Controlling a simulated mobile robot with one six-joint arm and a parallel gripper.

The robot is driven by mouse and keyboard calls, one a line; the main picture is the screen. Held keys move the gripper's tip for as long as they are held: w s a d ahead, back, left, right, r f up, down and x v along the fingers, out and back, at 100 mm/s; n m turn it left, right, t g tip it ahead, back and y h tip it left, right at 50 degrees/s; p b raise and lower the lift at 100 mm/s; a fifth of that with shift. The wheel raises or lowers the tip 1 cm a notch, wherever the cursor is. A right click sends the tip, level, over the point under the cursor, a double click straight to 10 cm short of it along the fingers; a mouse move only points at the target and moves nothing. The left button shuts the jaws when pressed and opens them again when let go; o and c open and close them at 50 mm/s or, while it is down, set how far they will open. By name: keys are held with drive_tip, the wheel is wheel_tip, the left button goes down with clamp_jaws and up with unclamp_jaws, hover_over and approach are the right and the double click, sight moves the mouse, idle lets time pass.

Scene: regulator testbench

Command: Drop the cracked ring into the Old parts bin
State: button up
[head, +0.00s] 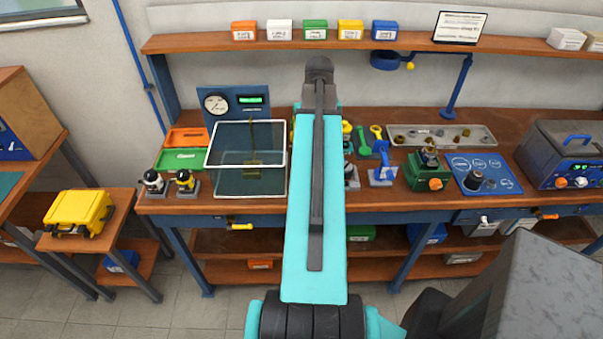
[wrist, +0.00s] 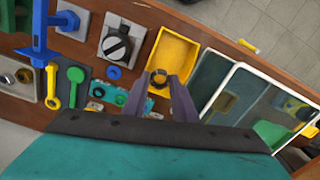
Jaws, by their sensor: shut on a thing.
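My gripper (wrist: 160,84) is shut on a small dark ring (wrist: 158,77), seen between its fingertips in the wrist view. No crack can be made out at this size. The ring shows over the near part of a yellow tray (wrist: 177,48); its height above the tray floor is unclear. The tray looks otherwise empty and no label on it is readable. In the head view my arm hides the gripper, the ring and most of this tray. Which container is the Old parts bin cannot be read.
A glass-lidded case (head: 246,158) stands beside the tray. Left of it are an orange tray (head: 187,138) and a green tray (head: 180,159). A knob device (wrist: 118,42), blue ring (wrist: 113,72), teal plate (wrist: 104,91) and green tool (wrist: 75,78) lie on the tray's other side.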

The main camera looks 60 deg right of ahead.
drive_tip(key=shift+w+f, duration=0.1)
drive_tip(key=shift+w, duration=0.05)
drive_tip(key=shift+f+b, duration=2.15)
drive_tip(key=shift+f, duration=0.75)
drive_tip(key=o, duration=1)
drive_tip(key=shift+c, duration=0.2)
drive_tip(key=shift+r, duration=0.1)
wheel_tip(320, 180, up, 14)
drive_tip(key=p, duration=0.6)
drive_tip(key=shift+f, duration=0.2)
